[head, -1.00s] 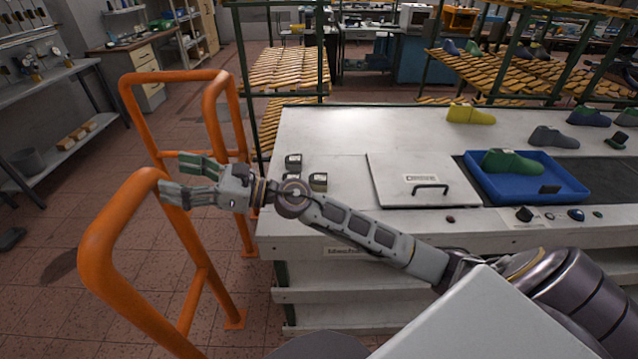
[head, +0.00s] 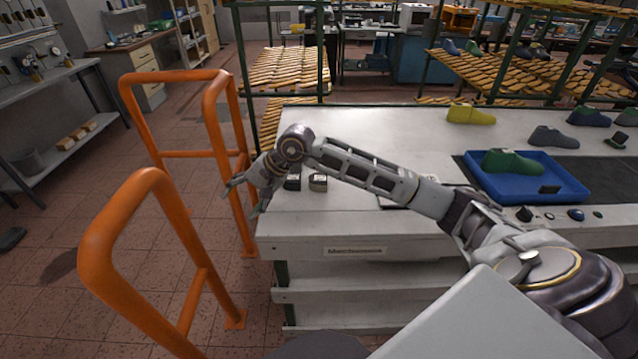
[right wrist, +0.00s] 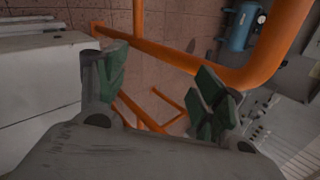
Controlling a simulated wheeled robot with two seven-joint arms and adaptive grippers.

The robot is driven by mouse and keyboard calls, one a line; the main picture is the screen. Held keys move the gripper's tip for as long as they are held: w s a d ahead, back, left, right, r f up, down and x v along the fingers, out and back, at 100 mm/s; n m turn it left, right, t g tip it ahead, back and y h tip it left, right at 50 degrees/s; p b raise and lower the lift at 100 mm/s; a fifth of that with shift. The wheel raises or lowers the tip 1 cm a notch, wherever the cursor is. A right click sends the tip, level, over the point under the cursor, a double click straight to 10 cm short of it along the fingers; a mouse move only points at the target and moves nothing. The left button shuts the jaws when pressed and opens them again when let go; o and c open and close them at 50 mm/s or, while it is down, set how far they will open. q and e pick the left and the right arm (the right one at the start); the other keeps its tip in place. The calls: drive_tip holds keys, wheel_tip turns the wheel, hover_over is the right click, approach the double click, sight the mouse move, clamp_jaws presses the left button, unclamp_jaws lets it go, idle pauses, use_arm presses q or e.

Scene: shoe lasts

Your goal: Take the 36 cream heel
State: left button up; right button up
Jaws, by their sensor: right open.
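My right gripper (head: 243,198) is open and empty, beyond the left edge of the white table, near the orange rail. In the right wrist view its green-padded fingers (right wrist: 160,88) are spread apart with nothing between them. Small dark blocks with pale tops stand at the table's left end, close to the gripper: one block (head: 293,182) and another block (head: 318,182) show beside my forearm. Their size marks are too small to read, and I cannot make out a cream heel. My left gripper is not in view.
Orange rails (head: 165,180) stand left of the white table (head: 365,120). A blue tray (head: 560,198) holds a green last (head: 512,162). A yellow last (head: 470,115) and grey last (head: 553,136) stand farther back.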

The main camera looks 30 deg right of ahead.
drive_tip(key=w+d+r+n+h, duration=0.1)
drive_tip(key=d+h, duration=0.4)
drive_tip(key=d, duration=0.7)
drive_tip(key=w+d+r+h, duration=0.1)
drive_tip(key=d+h, duration=0.3)
drive_tip(key=d, duration=0.8)
drive_tip(key=shift+w+r+n+g+h, duration=0.35)
drive_tip(key=shift+r+n+g+h, duration=0.05)
drive_tip(key=shift+r, duration=0.1)
hover_over(317, 177)
drive_tip(key=s+a, duration=0.1)
drive_tip(key=s, duration=0.1)
drive_tip(key=f, duration=0.6)
drive_tip(key=shift+s+a+f+p, duration=0.2)
drive_tip(key=shift+f+p, duration=0.1)
drive_tip(key=shift+f, duration=0.1)
drive_tip(key=shift+w+d+f, duration=0.15)
drive_tip(key=shift+w+f, duration=0.1)
drive_tip(key=shift+f, duration=0.35)
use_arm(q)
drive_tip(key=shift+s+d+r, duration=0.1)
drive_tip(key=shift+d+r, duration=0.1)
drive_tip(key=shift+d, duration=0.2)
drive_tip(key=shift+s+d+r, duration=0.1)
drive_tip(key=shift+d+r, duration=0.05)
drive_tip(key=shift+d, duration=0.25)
